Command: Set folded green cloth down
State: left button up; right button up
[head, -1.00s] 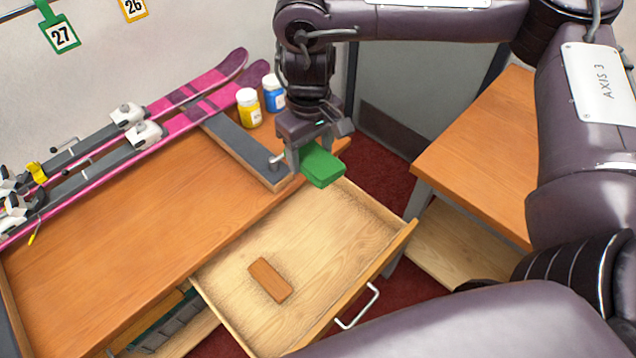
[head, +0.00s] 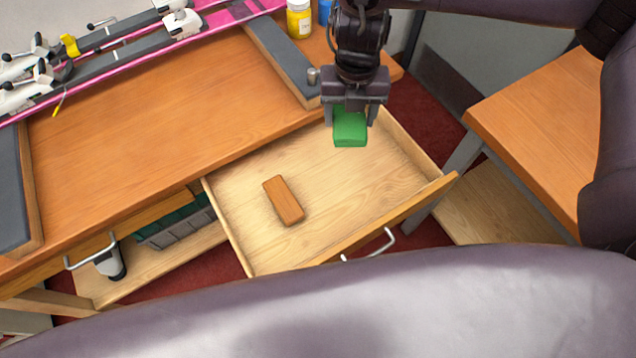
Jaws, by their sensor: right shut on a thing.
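The folded green cloth (head: 350,131) is a small bright green block shape held over the far right part of the open drawer (head: 345,190). My right gripper (head: 350,115) points down and is shut on the cloth, with a finger on each side of it. I cannot tell how far the cloth is above the drawer floor. My left gripper does not show.
A brown wooden block (head: 284,200) lies in the drawer, left of the cloth. Pink skis (head: 215,22) and a yellow jar (head: 299,20) are at the back of the bench (head: 170,120). Another wooden table (head: 540,120) stands to the right. The drawer's right half is bare.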

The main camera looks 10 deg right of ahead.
aim_at(346, 119)
jog(key=n, duration=0.1)
jog(key=f+n, duration=0.1)
jog(key=n, duration=0.1)
jog(key=f+n+b, duration=0.1)
jog(key=n, duration=0.1)
jog(key=shift+s+a+f, duration=0.1)
jog(key=shift+a, duration=0.3)
jog(key=shift+f+n, duration=0.15)
jog(key=shift+n, duration=0.25)
jog(key=shift+s+f, duration=0.1)
jog(key=shift+f, duration=0.3)
notch_tip(346, 119, down, 14)
jog(key=b, duration=0.3)
jog(key=shift+f+b, duration=0.1)
jog(key=shift+b, duration=0.2)
notch_tip(346, 119, down, 5)
jog(key=shift+a+r+b, duration=0.1)
jog(key=shift+r+b, duration=0.1)
jog(key=shift+b, duration=0.7)
jog(key=shift+f, duration=0.15)
